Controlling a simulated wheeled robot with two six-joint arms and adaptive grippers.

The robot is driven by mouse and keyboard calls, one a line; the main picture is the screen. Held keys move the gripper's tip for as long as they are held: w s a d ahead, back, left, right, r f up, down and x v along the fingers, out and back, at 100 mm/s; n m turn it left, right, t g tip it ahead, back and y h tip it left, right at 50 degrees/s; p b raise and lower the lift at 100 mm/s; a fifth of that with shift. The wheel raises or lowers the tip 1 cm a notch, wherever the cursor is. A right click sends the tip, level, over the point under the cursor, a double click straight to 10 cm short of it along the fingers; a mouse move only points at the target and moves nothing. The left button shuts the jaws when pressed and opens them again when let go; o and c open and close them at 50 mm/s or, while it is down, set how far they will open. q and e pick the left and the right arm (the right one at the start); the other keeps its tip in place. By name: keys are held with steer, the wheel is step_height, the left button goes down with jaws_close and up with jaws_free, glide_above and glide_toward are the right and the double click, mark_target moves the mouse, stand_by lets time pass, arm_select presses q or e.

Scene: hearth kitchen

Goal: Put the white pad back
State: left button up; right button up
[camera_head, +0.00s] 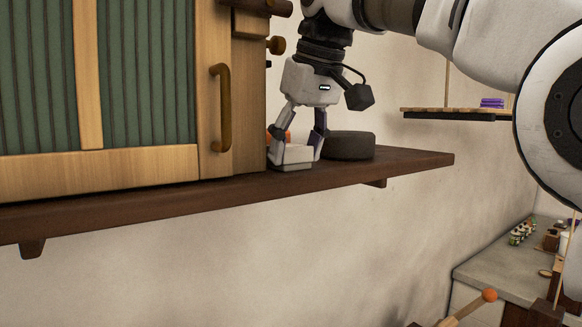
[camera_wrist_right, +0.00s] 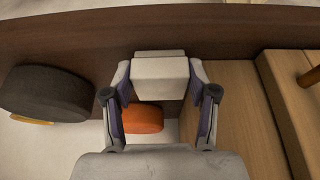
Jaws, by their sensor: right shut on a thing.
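The white pad (camera_head: 293,155) is a small pale block at the front edge of the brown wooden shelf (camera_head: 400,160). My right gripper (camera_head: 295,150) points down at it and is shut on it, one finger on each side. In the right wrist view the white pad (camera_wrist_right: 160,78) sits between the two fingertips (camera_wrist_right: 159,90), over the dark shelf board (camera_wrist_right: 225,35). I cannot tell whether the pad touches the shelf or is just above it. My left gripper is not in view.
A dark grey round thing (camera_head: 350,146) stands right of the pad, and an orange thing (camera_wrist_right: 142,118) lies behind it. A wooden cabinet with green panels (camera_head: 140,75) and a handle (camera_head: 222,107) stands close on the left. The shelf's right end is clear.

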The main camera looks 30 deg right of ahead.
steer(key=shift+a, duration=0.1)
steer(key=shift+s+r, duration=0.1)
steer(key=shift+s, duration=0.25)
steer(key=shift+s+d+f+b, duration=0.2)
steer(key=shift+s+d+b, duration=0.1)
steer(key=shift+s+d, duration=0.25)
steer(key=o, duration=1.1)
steer(key=shift+w+r, duration=0.1)
steer(key=shift+w, duration=0.05)
steer(key=shift+w+a, duration=0.3)
steer(key=shift+w, duration=0.15)
steer(key=shift+s, duration=0.15)
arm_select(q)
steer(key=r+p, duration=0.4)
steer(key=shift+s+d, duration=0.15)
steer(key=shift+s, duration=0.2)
arm_select(e)
steer(key=v, duration=1.2)
steer(key=shift+s+d+r, duration=0.15)
steer(key=shift+r, duration=0.05)
